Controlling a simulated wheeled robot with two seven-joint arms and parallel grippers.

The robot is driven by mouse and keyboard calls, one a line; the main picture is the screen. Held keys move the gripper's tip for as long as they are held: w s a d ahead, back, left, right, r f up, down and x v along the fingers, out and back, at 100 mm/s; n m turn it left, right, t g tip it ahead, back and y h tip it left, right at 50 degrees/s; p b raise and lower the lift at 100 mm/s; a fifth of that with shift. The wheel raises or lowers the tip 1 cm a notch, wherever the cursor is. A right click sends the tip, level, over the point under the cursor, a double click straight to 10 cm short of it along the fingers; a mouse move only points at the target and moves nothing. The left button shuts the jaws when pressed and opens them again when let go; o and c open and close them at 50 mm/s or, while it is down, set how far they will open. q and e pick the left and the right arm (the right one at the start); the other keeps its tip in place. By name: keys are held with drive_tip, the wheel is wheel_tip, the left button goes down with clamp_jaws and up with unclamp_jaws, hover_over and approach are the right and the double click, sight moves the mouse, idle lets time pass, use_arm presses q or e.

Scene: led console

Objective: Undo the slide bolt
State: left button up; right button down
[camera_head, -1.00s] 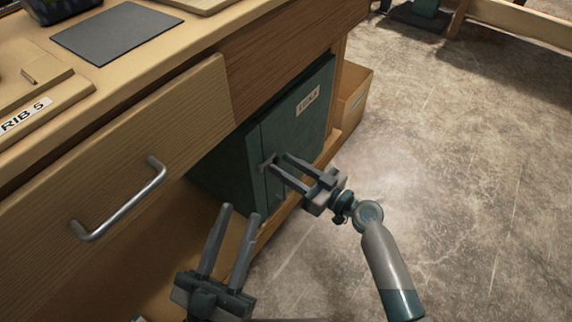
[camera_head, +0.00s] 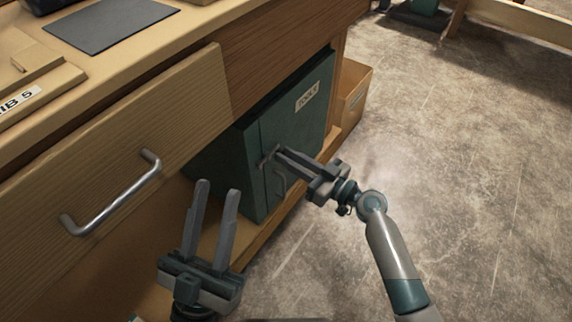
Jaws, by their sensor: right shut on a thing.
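A dark green cabinet (camera_head: 304,118) with a "TOOLS" label (camera_head: 307,96) stands on the low shelf under the bench. A small grey slide bolt (camera_head: 269,157) is on its front near the left edge, partly hidden by my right gripper. A grey handle (camera_head: 281,182) shows just below it. My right gripper (camera_head: 277,153) reaches in from the right and is shut on the slide bolt. My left gripper (camera_head: 216,192) is open and empty, pointing up in front of the drawer and left of the cabinet.
A wooden drawer front (camera_head: 115,150) with a metal bar handle (camera_head: 112,195) is at the left. A dark mat (camera_head: 110,24) lies on the bench top. A cardboard-coloured box (camera_head: 353,88) stands right of the cabinet. The floor (camera_head: 460,160) at the right is clear.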

drive_tip(key=shift+w+d, duration=0.3)
drive_tip(key=shift+w, duration=0.1)
drive_tip(key=c, duration=1.6)
unclamp_jaws()
drive_tip(key=shift+c, duration=0.2)
use_arm(q)
drive_tip(key=shift+s+a+r+t, duration=0.15)
drive_tip(key=shift+a+r+t, duration=0.3)
drive_tip(key=shift+r+t, duration=0.3)
drive_tip(key=shift+s, duration=0.1)
